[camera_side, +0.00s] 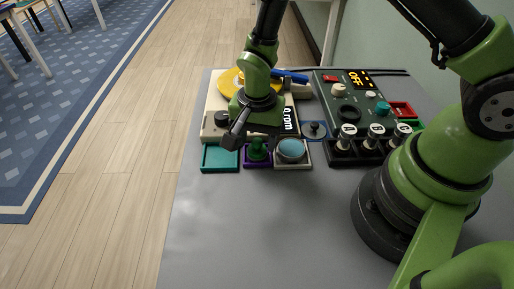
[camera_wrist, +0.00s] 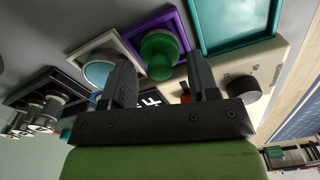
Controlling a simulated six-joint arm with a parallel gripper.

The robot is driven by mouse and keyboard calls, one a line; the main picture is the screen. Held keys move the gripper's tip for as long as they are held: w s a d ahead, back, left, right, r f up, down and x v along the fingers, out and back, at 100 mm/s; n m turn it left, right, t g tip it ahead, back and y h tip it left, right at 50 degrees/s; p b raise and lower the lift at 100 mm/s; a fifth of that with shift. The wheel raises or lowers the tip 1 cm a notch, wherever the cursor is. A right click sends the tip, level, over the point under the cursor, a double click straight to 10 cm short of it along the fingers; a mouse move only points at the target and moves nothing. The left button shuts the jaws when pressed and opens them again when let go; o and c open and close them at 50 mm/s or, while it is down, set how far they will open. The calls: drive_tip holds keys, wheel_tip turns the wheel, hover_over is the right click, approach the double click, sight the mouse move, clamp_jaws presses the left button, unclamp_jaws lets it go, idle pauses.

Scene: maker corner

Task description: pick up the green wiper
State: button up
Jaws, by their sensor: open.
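The green wiper (camera_side: 258,150) stands in a small purple tray (camera_side: 247,163) at the front of the white machine. In the wrist view the wiper (camera_wrist: 158,55) shows a round green top inside the purple tray (camera_wrist: 146,30). My gripper (camera_side: 252,135) is open and empty, pointing down close to the wiper. In the wrist view its two dark fingers (camera_wrist: 160,66) stand either side of the wiper's line, with the wiper appearing between and just beyond the tips. I cannot tell the exact height gap, and no contact shows.
A teal tray (camera_side: 220,160) and a pale tray with a round blue piece (camera_side: 291,149) flank the purple tray. The white machine (camera_side: 213,118) carries a yellow disc (camera_side: 228,81). A dark control box (camera_side: 352,88) and a black rack (camera_side: 343,157) stand right. The front table is clear.

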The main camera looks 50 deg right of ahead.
sight(257, 140)
drive_tip(key=shift+f, duration=0.4)
drive_tip(key=shift+c, duration=0.4)
clamp_jaws()
drive_tip(key=c, duration=0.9)
unclamp_jaws()
wheel_tip(257, 140, up, 10)
drive_tip(key=shift+r, duration=0.1)
